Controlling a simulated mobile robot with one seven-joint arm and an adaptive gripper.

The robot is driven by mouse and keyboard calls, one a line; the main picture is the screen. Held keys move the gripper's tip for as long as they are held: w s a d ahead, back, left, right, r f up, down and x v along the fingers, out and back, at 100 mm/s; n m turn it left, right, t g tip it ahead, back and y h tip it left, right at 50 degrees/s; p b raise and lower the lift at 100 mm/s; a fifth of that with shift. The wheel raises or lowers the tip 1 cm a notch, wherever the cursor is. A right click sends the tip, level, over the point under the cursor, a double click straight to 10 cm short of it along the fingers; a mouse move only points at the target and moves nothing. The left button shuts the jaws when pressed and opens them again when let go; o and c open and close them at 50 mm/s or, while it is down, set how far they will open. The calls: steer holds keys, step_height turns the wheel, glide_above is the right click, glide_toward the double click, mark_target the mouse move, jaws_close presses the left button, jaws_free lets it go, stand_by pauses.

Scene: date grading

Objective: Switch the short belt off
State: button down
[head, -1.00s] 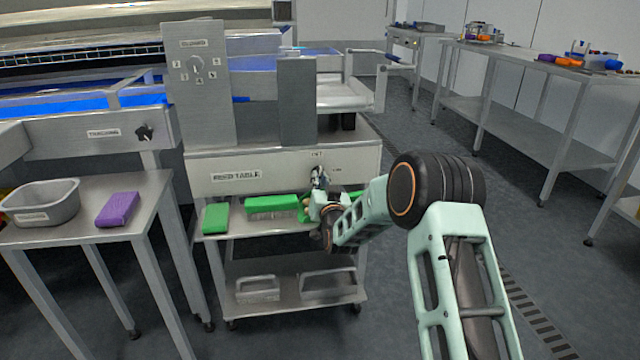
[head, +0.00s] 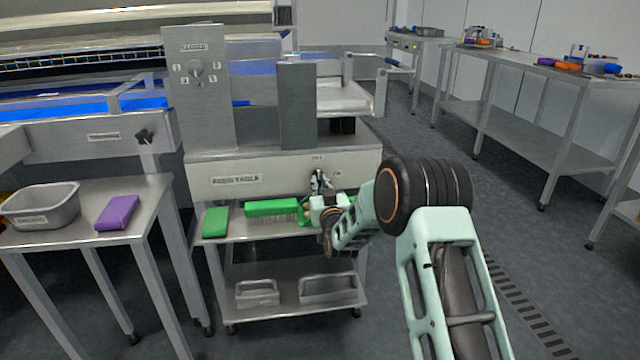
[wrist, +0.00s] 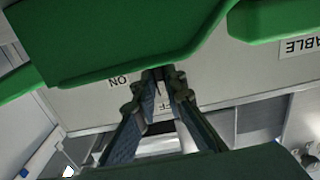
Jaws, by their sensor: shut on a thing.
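The feed table's switch (head: 317,173) is a small dark knob on the pale front panel (head: 225,172) marked FEED TABLE. An OFF label (head: 317,158) is above it and an ON label (head: 337,174) is to its right. My gripper (head: 321,183) is at the panel with its fingers closed on the knob. In the wrist view the fingers (wrist: 160,80) converge at the panel between the ON label (wrist: 120,81) and the partly covered OFF label (wrist: 186,98).
A shelf below the panel holds a green block (head: 215,222) and a green brush (head: 272,207), close to my wrist. A side table bears a grey tub (head: 42,207) and purple block (head: 118,212).

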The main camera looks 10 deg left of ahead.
steer(key=c, duration=2)
jaws_free()
steer(key=shift+s, duration=0.15)
steer(key=v, duration=1.1)
steer(key=shift+s+d, duration=0.15)
steer(key=shift+s, duration=0.2)
